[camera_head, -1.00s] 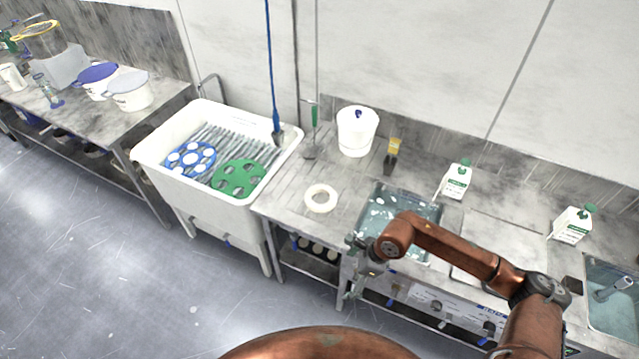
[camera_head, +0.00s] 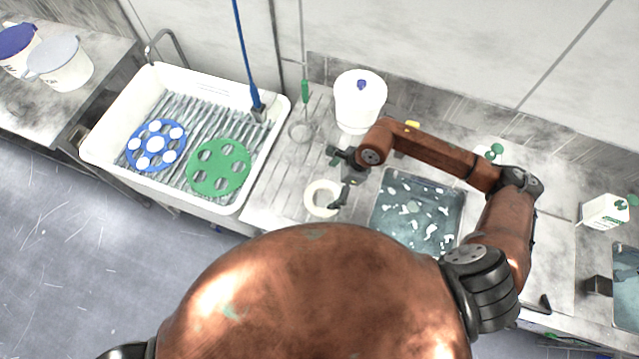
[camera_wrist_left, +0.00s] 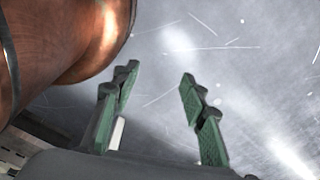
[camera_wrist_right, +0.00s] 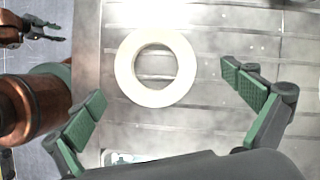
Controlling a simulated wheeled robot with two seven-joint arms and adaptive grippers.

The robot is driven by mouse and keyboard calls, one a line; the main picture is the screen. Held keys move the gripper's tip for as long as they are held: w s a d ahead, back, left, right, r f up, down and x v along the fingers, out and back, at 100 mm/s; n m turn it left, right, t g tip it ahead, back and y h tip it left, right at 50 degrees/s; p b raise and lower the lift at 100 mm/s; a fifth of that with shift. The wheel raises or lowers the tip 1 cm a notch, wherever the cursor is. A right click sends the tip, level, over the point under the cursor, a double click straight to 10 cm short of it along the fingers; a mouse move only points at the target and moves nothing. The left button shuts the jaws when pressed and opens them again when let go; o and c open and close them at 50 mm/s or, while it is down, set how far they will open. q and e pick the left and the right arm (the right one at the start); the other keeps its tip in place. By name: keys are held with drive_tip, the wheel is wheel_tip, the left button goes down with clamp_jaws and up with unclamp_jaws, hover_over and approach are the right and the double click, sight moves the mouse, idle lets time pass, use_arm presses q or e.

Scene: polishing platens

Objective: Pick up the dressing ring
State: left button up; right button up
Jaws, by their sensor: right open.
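The dressing ring, a flat cream ring (camera_head: 311,199), lies on the grey worktop between the white sink basin and the water-filled tray. It shows whole in the right wrist view (camera_wrist_right: 124,68), flat on the grooved surface. My right gripper (camera_head: 341,180) is open and empty above the ring's right side, hiding part of it in the head view. In the right wrist view its fingers (camera_wrist_right: 163,84) are spread wide, with the ring lying beyond and between them. My left gripper (camera_wrist_left: 158,76) is open and empty over the floor; it is hidden in the head view.
The white basin (camera_head: 103,127) holds a blue disc (camera_head: 141,145) and a green disc (camera_head: 219,181). A white lidded bucket (camera_head: 357,108) stands behind the ring. The water tray (camera_head: 418,213) lies right of it. A green-handled tool (camera_head: 305,92) is behind left.

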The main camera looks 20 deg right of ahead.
sight(320, 199)
drive_tip(key=f, duration=0.1)
drive_tip(key=a+f+p, duration=0.1)
drive_tip(key=s+f, duration=0.1)
drive_tip(key=shift+a+f, duration=0.2)
drive_tip(key=shift+f, duration=0.05)
drive_tip(key=x, duration=0.3)
drive_tip(key=shift+w+d+p, duration=0.1)
drive_tip(key=shift+d+p, duration=0.05)
drive_tip(key=shift+p, duration=0.25)
drive_tip(key=shift+f, duration=0.1)
drive_tip(key=shift+c, duration=0.8)
drive_tip(key=c, duration=1.3)
use_arm(q)
drive_tip(key=shift+s+r, duration=0.2)
drive_tip(key=shift+r, duration=0.7)
use_arm(e)
drive_tip(key=shift+c, duration=0.8)
